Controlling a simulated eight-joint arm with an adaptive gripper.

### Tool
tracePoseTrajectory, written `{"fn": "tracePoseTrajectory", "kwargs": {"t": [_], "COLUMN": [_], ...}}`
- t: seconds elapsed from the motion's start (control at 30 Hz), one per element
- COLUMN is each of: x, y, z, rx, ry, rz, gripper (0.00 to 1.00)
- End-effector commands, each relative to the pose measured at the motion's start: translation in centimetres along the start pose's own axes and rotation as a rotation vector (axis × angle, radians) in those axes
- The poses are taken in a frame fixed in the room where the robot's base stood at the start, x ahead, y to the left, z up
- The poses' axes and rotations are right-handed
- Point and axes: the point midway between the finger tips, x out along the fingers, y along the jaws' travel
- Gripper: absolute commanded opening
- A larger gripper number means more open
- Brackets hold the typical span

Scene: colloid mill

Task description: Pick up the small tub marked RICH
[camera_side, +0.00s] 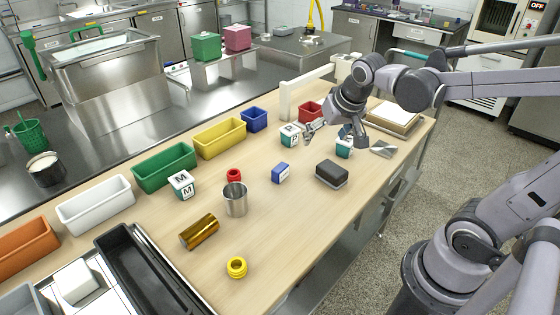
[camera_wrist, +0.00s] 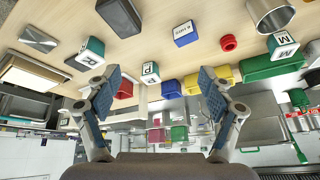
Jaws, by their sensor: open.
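A small blue tub with a white top (camera_side: 281,172) stands on the wooden bench, left of a dark grey block. In the wrist view the tub (camera_wrist: 185,33) is upper centre, and its small dark print seems to read RICH, though it is tiny. My gripper (camera_side: 335,133) is over the far right part of the bench, beyond and to the right of the tub and apart from it. In the wrist view my gripper (camera_wrist: 160,76) has its fingers wide apart, with nothing held between them.
Lettered cubes P (camera_side: 291,135) and R (camera_side: 344,147) stand close to my gripper. The dark block (camera_side: 332,174), a metal cup (camera_side: 235,200), a red ring (camera_side: 234,175) and cube M (camera_side: 182,185) surround the tub. Coloured bins line the back edge, including a yellow one (camera_side: 219,139).

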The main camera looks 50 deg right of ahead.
Motion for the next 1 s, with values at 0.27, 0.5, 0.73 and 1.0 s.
{"fn": "tracePoseTrajectory", "kwargs": {"t": [0.27,0.5,0.73,1.0], "x": [4.5,9.2,12.3,14.6], "y": [5.1,10.6,14.3,15.7], "z": [-5.4,-8.3,-9.1,-8.8], "rx": [0.352,0.652,0.837,0.877], "ry": [-0.050,-0.062,-0.056,-0.052], "rz": [0.180,0.342,0.443,0.465], "gripper": [0.81,0.81,0.81,0.81]}}
